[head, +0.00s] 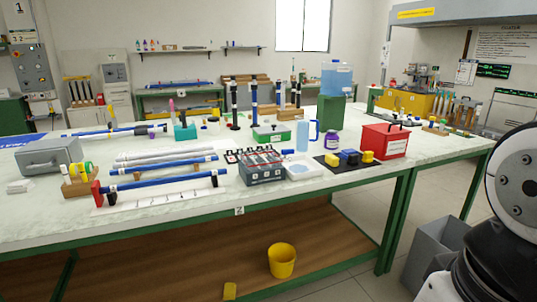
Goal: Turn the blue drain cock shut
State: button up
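No drain cock is clear enough for me to single out in the head view. A translucent blue water tank (337,77) stands on a green block (330,112) at the back right of the workbench; any cock on it is too small to tell. A small blue piece (350,158) sits between yellow pieces on a black mat (328,161); I cannot tell what it is. My gripper is out of view; only part of my arm shows at the right edge.
The white-topped bench (230,205) has green legs. A red box (384,141), a pale blue jug (302,136), a purple jar (332,138) and a grey multi-slot box (262,167) crowd its right half. Blue rods (160,186) lie at left. A yellow bucket (282,260) stands below.

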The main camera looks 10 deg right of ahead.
aim_at(290, 151)
jog(key=i+j, duration=0.1)
jog(key=i, duration=0.95)
jog(key=l+z, duration=0.05)
